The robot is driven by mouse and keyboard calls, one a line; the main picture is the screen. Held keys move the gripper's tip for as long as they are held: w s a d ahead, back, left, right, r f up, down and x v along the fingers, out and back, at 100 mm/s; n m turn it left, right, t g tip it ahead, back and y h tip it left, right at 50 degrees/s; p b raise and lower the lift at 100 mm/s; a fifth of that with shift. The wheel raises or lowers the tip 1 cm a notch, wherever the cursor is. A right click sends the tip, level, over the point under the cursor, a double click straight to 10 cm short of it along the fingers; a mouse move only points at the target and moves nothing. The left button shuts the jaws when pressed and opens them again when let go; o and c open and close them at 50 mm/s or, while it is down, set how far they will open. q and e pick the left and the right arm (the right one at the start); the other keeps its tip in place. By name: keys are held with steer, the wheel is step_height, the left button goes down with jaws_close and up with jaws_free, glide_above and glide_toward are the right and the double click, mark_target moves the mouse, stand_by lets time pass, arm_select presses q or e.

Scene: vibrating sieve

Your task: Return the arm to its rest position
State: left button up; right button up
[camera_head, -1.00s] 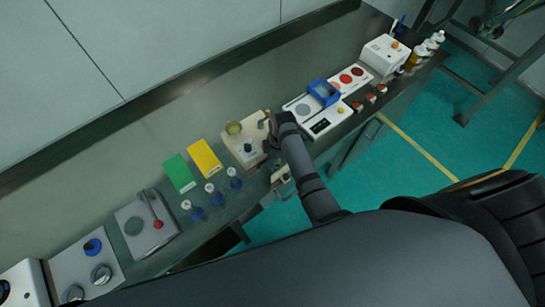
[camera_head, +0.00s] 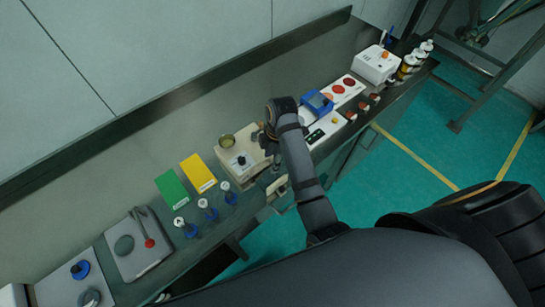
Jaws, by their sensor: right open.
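My right arm (camera_head: 311,190) reaches up from the bottom middle over the bench's front edge. Its dark wrist is beside the blue-framed device. My right gripper (camera_head: 264,140) is small and partly hidden by the wrist; it is open, at the right edge of a cream machine (camera_head: 238,163). I cannot tell whether it touches the machine. A round brass-coloured sieve or dish (camera_head: 227,141) sits on the machine's back part. My left gripper is not in view.
Open floor (camera_head: 420,170) lies right of my arm.

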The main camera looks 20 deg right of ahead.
steer(key=r, duration=0.3)
steer(key=shift+d, duration=0.2)
